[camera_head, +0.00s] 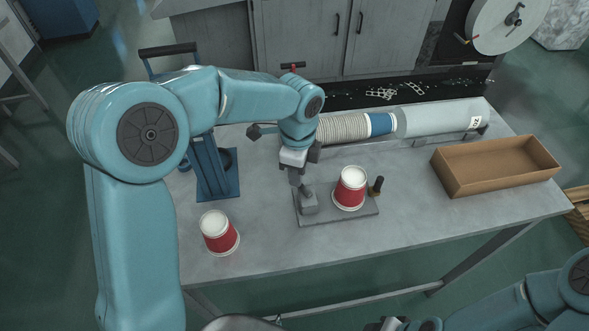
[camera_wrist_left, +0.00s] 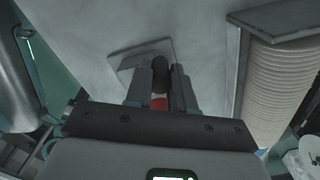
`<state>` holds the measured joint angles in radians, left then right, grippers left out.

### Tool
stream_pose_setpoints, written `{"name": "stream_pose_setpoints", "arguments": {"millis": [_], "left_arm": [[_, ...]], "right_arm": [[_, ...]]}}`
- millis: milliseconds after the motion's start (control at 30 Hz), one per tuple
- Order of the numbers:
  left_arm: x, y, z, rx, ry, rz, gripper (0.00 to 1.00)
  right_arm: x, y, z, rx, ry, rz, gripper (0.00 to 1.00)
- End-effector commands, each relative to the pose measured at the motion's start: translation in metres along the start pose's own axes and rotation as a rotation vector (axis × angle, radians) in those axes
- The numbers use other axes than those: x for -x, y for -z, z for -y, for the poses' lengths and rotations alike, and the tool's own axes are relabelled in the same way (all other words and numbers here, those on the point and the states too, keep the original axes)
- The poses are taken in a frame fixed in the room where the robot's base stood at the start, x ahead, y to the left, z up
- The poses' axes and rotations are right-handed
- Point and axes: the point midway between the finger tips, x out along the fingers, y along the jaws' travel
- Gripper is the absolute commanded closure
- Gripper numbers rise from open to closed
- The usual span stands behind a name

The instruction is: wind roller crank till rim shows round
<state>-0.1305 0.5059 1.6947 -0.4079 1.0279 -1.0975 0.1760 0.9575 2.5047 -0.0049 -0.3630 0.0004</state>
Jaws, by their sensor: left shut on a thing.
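My left gripper (camera_head: 297,183) is left of the cup, fingers pointing down. In the left wrist view its fingers (camera_wrist_left: 161,78) are shut on a dark upright crank handle (camera_wrist_left: 161,70), above the plate's corner (camera_wrist_left: 126,63). A bit of red (camera_wrist_left: 158,103) shows between the fingers. My right gripper (camera_head: 388,324) is cut off at the bottom edge.
A second red cup (camera_head: 219,232) stands at the front left. A short black post (camera_head: 376,186) is at the plate's right. A brown open box (camera_head: 495,165) is on the right. The front middle is clear.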

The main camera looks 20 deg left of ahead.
Motion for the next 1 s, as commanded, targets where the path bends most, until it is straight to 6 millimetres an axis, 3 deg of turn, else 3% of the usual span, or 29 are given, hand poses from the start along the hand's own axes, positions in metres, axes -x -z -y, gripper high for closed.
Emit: {"name": "stream_pose_setpoints", "arguments": {"millis": [500, 1000], "left_arm": [[0.003, 0.010, 0.013, -0.391, 0.007, 0.002, 1.00], [0.003, 0.014, 0.016, -0.507, 0.010, 0.002, 1.00]], "right_arm": [[0.016, 0.000, 0.006, 0.000, 0.000, 0.000, 0.56], [0.019, 0.000, 0.007, 0.000, 0.000, 0.000, 0.56]]}}
